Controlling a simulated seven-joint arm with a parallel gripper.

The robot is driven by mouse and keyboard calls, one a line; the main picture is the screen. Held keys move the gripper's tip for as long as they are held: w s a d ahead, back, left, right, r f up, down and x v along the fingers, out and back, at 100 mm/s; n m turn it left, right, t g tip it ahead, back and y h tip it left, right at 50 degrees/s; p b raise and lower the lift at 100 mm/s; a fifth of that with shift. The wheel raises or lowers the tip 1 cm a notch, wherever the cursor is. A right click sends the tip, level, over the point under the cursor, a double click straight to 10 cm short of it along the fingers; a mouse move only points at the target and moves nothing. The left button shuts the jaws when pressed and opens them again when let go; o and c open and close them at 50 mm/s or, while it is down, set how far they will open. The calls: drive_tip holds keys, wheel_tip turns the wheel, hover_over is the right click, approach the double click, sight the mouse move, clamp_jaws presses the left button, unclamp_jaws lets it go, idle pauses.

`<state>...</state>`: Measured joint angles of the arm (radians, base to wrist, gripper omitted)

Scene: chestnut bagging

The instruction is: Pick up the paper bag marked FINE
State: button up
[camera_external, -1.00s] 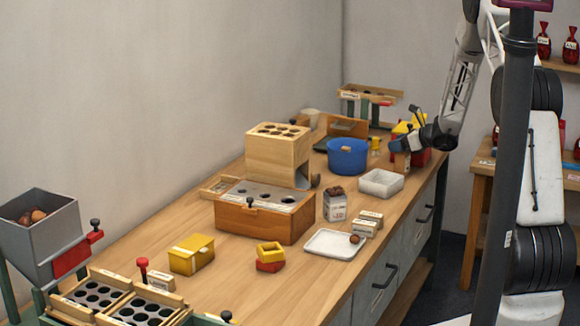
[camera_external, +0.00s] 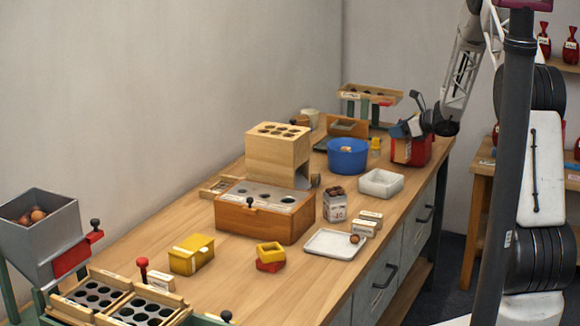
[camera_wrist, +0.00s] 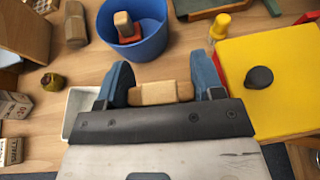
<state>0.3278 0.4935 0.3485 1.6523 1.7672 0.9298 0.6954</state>
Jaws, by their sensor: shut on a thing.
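No bag can be read as FINE. One pale printed bag or carton (camera_external: 334,206), with brown contents at its top, stands upright beside the wooden chute box; its print is too small to read. My gripper (camera_external: 402,128) is at the far right of the bench, above the red box, well away from that bag. In the wrist view my blue fingers (camera_wrist: 160,90) are closed on a tan wooden block-like piece (camera_wrist: 153,93). Its lower part is hidden by the gripper.
A blue tub (camera_external: 347,158) and white tray (camera_external: 380,184) stand near my gripper. A red box (camera_external: 411,152) is under it; its yellow lid (camera_wrist: 285,70) with a black knob shows in the wrist view. Small labelled boxes (camera_external: 366,224) and a flat tray (camera_external: 328,245) lie nearer.

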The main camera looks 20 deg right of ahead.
drive_tip(key=shift+r, duration=2.55)
